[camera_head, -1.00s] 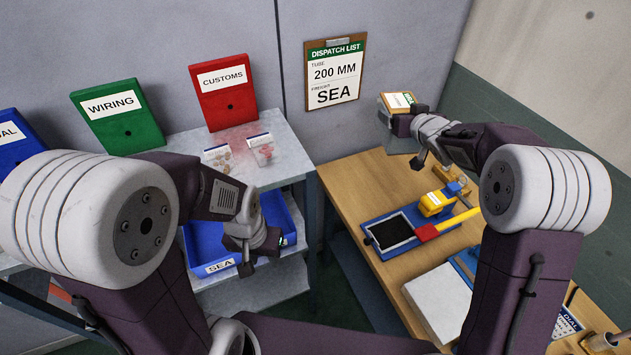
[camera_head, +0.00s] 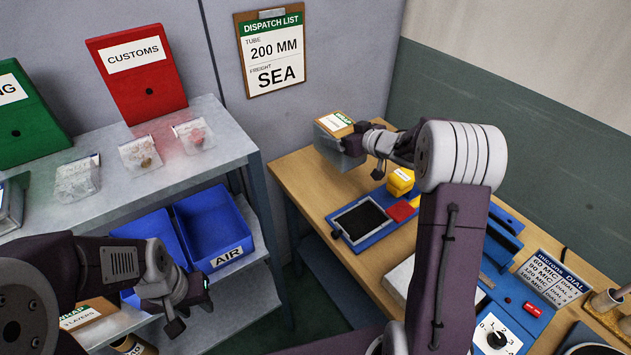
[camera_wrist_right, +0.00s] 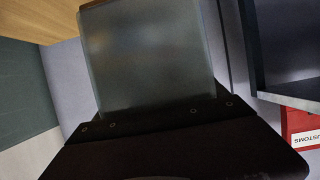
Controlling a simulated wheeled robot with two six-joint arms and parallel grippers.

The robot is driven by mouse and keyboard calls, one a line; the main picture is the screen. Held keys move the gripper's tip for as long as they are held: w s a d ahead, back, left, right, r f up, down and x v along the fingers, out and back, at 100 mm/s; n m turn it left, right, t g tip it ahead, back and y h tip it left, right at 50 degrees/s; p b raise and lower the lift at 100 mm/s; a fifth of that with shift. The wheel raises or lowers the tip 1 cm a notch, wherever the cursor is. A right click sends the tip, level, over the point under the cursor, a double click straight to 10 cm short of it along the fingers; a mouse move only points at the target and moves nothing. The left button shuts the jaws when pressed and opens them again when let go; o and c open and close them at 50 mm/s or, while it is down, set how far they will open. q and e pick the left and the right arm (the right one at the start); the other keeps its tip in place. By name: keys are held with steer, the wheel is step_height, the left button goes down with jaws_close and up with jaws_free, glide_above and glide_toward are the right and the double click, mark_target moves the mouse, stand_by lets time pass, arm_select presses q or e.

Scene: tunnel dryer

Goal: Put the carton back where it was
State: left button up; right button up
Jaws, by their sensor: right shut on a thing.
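The wooden bench (camera_head: 300,185) carries a blue-framed black pad (camera_head: 362,220), a yellow block (camera_head: 400,182) and a dial box (camera_head: 497,338). The grey shelf (camera_head: 225,150) holds clear bags, a red CUSTOMS stand (camera_head: 140,85) and, below, a blue AIR bin (camera_head: 215,225). Another labelled carton (camera_head: 88,315) sits lower left.

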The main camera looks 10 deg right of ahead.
steer(key=d, duration=0.1)
steer(key=s+d+f, duration=0.1)
steer(key=d, duration=0.1)
steer(key=shift+s+d+f, duration=0.15)
steer(key=shift+s+f, duration=0.15)
steer(key=shift+s, duration=0.05)
steer(key=w+a+f+b, duration=0.1)
steer(key=w+a+f, duration=0.1)
steer(key=f, duration=0.1)
steer(key=w+a+f+b, duration=0.1)
steer(key=w+a+f, duration=0.2)
steer(key=f, duration=0.1)
steer(key=w+a+f+b, duration=0.1)
steer(key=w+a+f, duration=0.2)
steer(key=shift+w+f, duration=0.35)
steer(key=shift+f, duration=0.2)
